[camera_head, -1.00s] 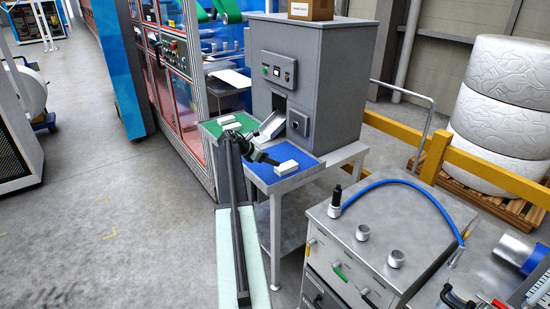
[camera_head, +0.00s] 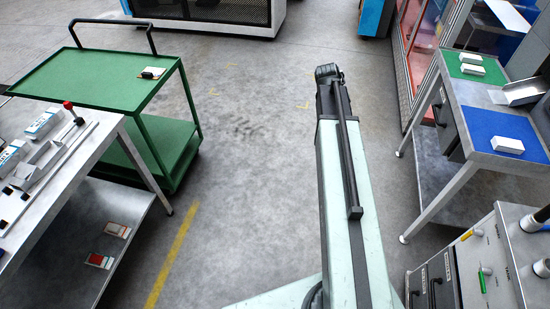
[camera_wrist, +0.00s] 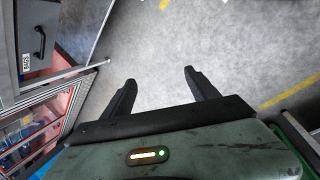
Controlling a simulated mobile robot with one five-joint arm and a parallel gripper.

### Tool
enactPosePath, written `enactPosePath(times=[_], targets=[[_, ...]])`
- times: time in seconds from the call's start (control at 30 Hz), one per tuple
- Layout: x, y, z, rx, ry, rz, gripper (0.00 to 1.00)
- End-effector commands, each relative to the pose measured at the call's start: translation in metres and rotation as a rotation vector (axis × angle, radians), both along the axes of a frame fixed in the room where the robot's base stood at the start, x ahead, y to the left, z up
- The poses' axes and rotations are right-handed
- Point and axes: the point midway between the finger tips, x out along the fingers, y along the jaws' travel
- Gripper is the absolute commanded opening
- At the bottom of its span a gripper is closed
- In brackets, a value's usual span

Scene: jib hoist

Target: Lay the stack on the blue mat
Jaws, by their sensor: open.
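The blue mat (camera_head: 490,130) lies on the near part of the metal table at the right of the head view. A white stack (camera_head: 508,145) rests on it near its front right part. Two more white stacks, a near one (camera_head: 473,70) and a far one (camera_head: 471,58), lie on the green mat (camera_head: 452,66) behind it. My gripper (camera_wrist: 159,76) is open and empty, with bare floor between its fingers in the wrist view. In the head view my gripper (camera_head: 328,72) is over the floor, well left of the table; its fingers are not clear there.
A metal chute (camera_head: 522,92) stands beside the mats. A green cart (camera_head: 100,80) and a grey workbench (camera_head: 75,160) stand at left. A grey cabinet (camera_head: 480,260) is at lower right. The floor (camera_head: 250,130) between is clear.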

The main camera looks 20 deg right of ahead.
Motion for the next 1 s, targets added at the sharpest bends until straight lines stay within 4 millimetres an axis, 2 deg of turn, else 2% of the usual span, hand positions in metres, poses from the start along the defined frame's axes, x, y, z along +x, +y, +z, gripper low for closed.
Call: enactPosePath(times=[0.03, 0.07, 0.1, 0.2, 0.3, 0.4, 0.5, 0.83, 0.87, 0.9, 0.97, 1.0], targets=[[-0.007, 0.062, -0.004, 0.054, -0.031, -0.037, 0.69], [-0.009, 0.096, -0.006, 0.091, -0.048, -0.070, 0.69], [-0.014, 0.138, -0.009, 0.139, -0.065, -0.115, 0.69], [-0.032, 0.225, -0.012, 0.239, -0.078, -0.218, 0.69], [-0.051, 0.280, -0.014, 0.303, -0.070, -0.294, 0.69], [-0.060, 0.314, -0.014, 0.332, -0.060, -0.334, 0.69], [-0.061, 0.321, -0.014, 0.338, -0.059, -0.346, 0.69], [-0.059, 0.318, -0.014, 0.337, -0.060, -0.346, 0.69], [-0.059, 0.318, -0.014, 0.337, -0.060, -0.346, 0.63], [-0.059, 0.318, -0.014, 0.337, -0.060, -0.346, 0.52], [-0.059, 0.318, -0.014, 0.337, -0.060, -0.346, 0.36], [-0.059, 0.318, -0.014, 0.337, -0.060, -0.345, 0.36]])
